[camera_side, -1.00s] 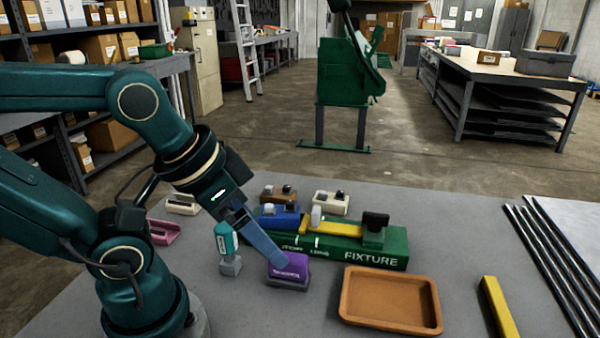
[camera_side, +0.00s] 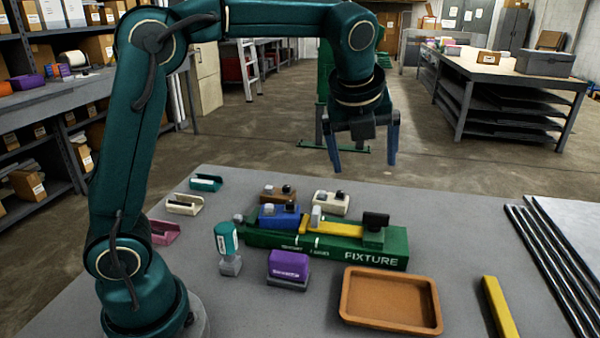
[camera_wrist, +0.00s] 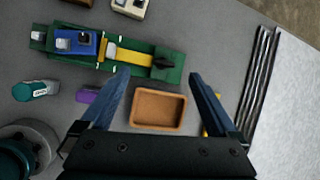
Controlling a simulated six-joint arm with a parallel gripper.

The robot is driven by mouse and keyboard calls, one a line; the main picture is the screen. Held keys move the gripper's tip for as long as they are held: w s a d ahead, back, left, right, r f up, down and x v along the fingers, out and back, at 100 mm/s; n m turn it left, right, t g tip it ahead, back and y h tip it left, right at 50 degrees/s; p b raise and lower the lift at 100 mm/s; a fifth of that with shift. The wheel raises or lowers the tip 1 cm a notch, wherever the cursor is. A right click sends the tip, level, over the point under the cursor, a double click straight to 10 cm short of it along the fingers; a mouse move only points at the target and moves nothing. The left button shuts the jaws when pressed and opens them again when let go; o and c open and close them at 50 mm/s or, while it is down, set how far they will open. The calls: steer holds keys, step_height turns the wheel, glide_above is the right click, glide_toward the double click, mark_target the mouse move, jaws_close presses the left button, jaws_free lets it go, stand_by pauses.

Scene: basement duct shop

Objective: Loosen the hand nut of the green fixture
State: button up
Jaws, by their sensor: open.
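The green fixture (camera_side: 345,247) stands on the grey table, its name printed on the front face. A yellow bar (camera_side: 335,229) lies along its top, with a blue block (camera_side: 280,217) at the left end. A black knob-like part (camera_side: 376,219), apparently the hand nut, is on the green block at the right end; it looks pointed in the wrist view (camera_wrist: 163,62). My gripper (camera_side: 363,162) hangs above the fixture, jaws apart and empty, fingers pointing down. In the wrist view, the gripper (camera_wrist: 160,78) has the fixture ahead of its fingertips.
A brown tray (camera_side: 347,310) sits in front of the fixture. A purple block (camera_side: 288,266) and a teal-handled tool (camera_side: 228,246) stand to the left. A loose yellow bar (camera_side: 499,307) and dark rods (camera_side: 550,260) lie at the right. Small blocks (camera_side: 331,203) stand behind the fixture.

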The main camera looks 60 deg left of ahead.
steer(key=m+g, duration=0.1)
steer(key=m, duration=0.1)
glide_above(376, 214)
steer(key=s+d, duration=0.1)
step_height(376, 214, down, 6)
steer(key=shift+g, duration=0.3)
steer(key=f, duration=0.6)
steer(key=shift+w+a, duration=0.2)
steer(key=shift+w+a+f, duration=0.15)
steer(key=shift+w+f, duration=0.05)
steer(key=shift+f, duration=0.35)
steer(key=c, duration=1.4)
